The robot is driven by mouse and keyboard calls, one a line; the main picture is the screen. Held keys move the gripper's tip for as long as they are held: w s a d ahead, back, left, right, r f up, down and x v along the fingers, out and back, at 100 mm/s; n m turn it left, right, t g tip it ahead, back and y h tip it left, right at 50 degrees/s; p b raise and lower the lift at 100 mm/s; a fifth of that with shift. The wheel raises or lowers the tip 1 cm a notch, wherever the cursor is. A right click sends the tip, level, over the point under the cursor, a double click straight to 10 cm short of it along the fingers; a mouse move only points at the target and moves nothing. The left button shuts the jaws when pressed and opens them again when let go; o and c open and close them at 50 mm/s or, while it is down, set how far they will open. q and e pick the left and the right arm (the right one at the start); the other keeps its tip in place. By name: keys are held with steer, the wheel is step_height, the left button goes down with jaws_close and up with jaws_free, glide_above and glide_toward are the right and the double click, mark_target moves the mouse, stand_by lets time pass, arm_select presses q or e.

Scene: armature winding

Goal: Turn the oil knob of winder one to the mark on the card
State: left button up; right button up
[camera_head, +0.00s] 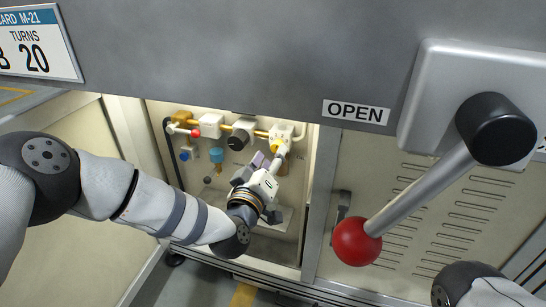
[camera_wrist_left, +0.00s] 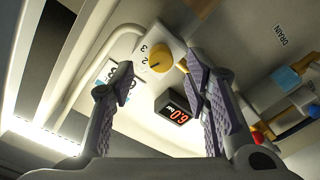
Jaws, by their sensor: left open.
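A yellow knob (camera_wrist_left: 161,60) sits on a pale plate with printed numbers, of which 2 and 3 are readable, in the left wrist view. It also shows small in the head view (camera_head: 276,148), inside the open cabinet bay. My left gripper (camera_wrist_left: 158,75) is open, its fingers spread to either side of the knob in the picture; I see no contact. In the head view my left gripper (camera_head: 267,166) reaches into the bay just below the knob. A card (camera_head: 38,42) reads M-21, TURNS, 20; its left part is cut off. My right gripper is out of view.
A red digital display (camera_wrist_left: 174,108) is beside the knob. Pipes, a dark round knob (camera_head: 241,138), a blue fitting (camera_head: 216,155) and a red-tipped valve handle (camera_head: 194,132) crowd the bay. A red-balled lever (camera_head: 357,242) stands out at right, near the OPEN label (camera_head: 356,111).

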mark_target(276, 149)
arm_select(q)
steer(key=shift+b+x, duration=0.3)
steer(key=shift+x, duration=1.2)
steer(key=shift+a, duration=0.1)
jaws_close()
steer(key=shift+m, duration=0.4)
steer(key=m+p, duration=0.1)
steer(key=m, duration=0.1)
steer(key=shift+m+p, duration=0.35)
steer(key=shift+m, duration=0.05)
steer(key=m+p, duration=0.1)
steer(key=m, duration=0.4)
steer(key=shift+s+f, duration=0.1)
steer(key=shift+m, duration=0.3)
jaws_free()
